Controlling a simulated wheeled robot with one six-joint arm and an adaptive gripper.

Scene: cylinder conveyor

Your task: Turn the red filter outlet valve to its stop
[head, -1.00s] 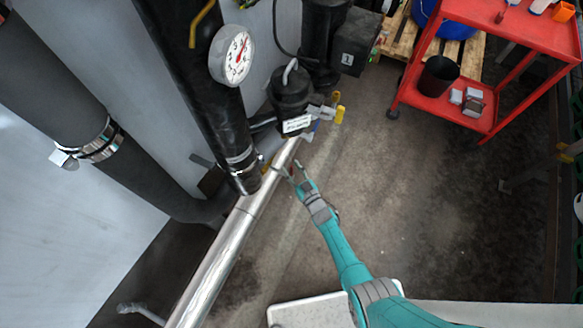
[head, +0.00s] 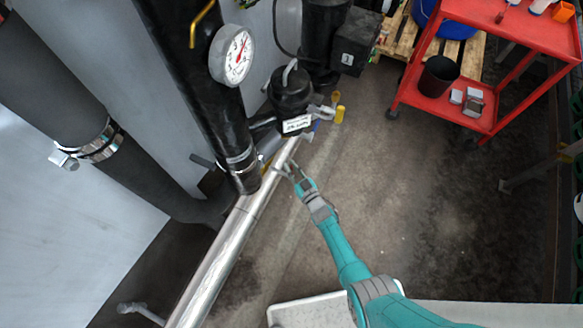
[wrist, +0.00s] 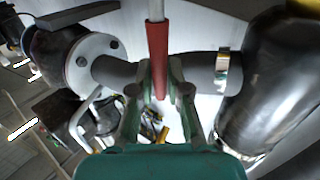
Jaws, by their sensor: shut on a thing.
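The red valve handle (wrist: 157,48) stands upright in the wrist view, a red sleeve on a pale metal lever. My gripper (wrist: 161,80) has a finger on each side of the sleeve's lower end and is shut on it. The handle crosses in front of a short grey pipe (wrist: 195,73), and the valve body is hard to make out. In the head view my gripper (head: 288,170) is beside the silver pipe, below the black filter housing (head: 290,92). The red handle cannot be made out there.
A thick black pipe with a gauge (head: 232,56) and a silver pipe (head: 225,255) run close to my gripper. A red cart (head: 500,22) stands beyond open floor.

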